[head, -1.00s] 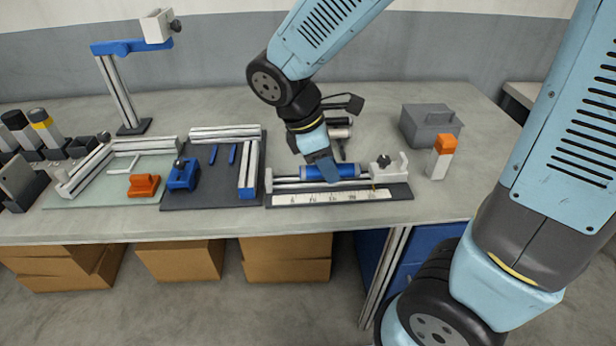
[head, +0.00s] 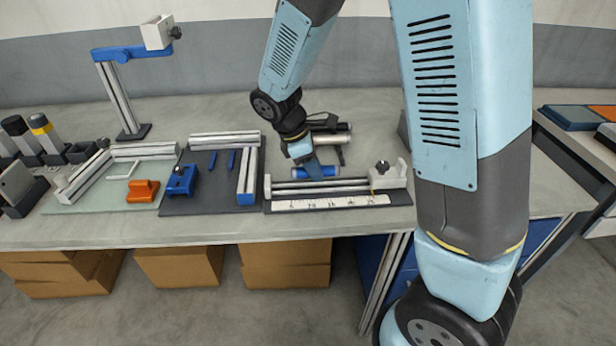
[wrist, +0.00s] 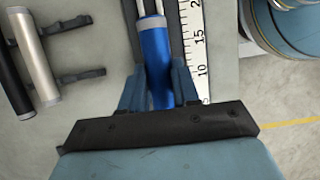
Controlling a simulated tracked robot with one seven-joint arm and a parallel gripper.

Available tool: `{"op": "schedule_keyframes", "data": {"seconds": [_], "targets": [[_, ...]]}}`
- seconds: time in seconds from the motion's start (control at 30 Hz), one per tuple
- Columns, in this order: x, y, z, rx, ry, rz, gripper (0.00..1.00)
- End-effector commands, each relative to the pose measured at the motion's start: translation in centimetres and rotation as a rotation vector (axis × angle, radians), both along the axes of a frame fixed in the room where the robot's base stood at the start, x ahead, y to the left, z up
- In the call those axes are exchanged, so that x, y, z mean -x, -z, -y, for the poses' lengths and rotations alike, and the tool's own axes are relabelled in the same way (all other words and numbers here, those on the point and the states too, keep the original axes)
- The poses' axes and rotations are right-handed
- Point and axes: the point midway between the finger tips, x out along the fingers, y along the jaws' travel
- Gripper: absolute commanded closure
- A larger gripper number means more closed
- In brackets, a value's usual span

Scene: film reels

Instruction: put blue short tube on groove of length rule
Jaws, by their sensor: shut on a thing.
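The blue short tube (head: 328,172) is between the fingers of my gripper (head: 314,167), which is shut on it. In the wrist view the blue tube (wrist: 157,58) lies lengthwise between the two fingers (wrist: 157,88), roughly along the rails. The length rule (head: 283,207) has silver rails forming a groove, a white scale (head: 335,202) and a light-grey end block with a dark knob at its right end. In the head view the tube appears just above or behind the rails. I cannot tell whether it touches them. The fingers hide part of the tube.
Behind the rule lie a silver tube (head: 332,140) and a black tube (head: 333,127) on holders. To the left are a dark board with a blue clamp (head: 182,180) and a green board with an orange block (head: 142,191). My arm hides the bench's right side.

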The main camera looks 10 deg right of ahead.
Motion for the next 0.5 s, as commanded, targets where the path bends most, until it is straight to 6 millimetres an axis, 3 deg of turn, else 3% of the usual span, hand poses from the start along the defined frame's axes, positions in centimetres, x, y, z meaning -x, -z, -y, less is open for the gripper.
{"op": "schedule_keyframes", "data": {"seconds": [0.33,0.5], "targets": [[-0.4,3.4,0.0,0.003,-0.001,-0.004,1.0],[-0.5,3.7,0.0,0.001,0.0,0.0,1.0]]}}
